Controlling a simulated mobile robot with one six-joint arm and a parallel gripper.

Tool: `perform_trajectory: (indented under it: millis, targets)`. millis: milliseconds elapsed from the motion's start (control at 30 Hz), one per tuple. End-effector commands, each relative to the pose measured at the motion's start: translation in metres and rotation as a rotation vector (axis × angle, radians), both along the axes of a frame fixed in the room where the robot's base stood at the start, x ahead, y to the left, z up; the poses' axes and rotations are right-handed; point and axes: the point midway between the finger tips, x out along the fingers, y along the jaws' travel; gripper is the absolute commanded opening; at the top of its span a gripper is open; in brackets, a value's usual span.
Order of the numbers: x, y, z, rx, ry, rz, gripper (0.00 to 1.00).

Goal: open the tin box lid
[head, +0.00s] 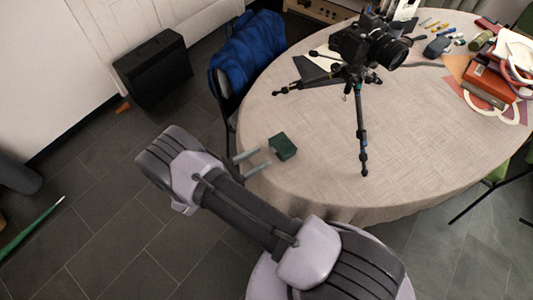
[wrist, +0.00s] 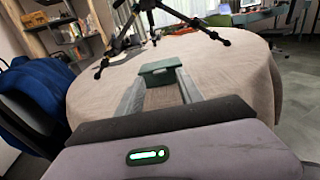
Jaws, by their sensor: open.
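The tin box (head: 282,147) is small and dark green. It sits near the table's left edge in the head view, and its lid looks closed. It also shows in the wrist view (wrist: 160,71), just beyond the fingertips. My gripper (head: 253,161) is open, with its two grey fingers apart and nothing between them. It is just left of the box in the head view, pointing toward it. In the wrist view the fingers (wrist: 156,88) line up with the box's two sides. I cannot tell whether they touch it.
The round table (head: 310,185) has a beige cloth. A camera (head: 370,45) on a black tripod (head: 362,130) stands behind and right of the box. Red books (head: 488,84) and small items lie at the far right. A chair with a blue jacket (head: 246,55) stands at the left edge.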

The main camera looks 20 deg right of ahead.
Motion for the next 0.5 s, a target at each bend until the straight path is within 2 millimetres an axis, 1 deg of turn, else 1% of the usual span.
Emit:
perform_trajectory:
  millis: [33,100,200,300,500]
  targets:
    - [0.002,-0.01,-0.002,0.001,0.001,-0.004,0.44]
    - [0.006,-0.02,-0.001,0.0,0.001,-0.002,0.44]
    - [0.009,-0.03,-0.001,0.0,-0.001,-0.001,0.44]
    - [0.011,-0.035,0.0,0.001,-0.001,0.0,0.44]
    - [0.011,-0.035,0.0,0.001,-0.001,0.0,0.44]
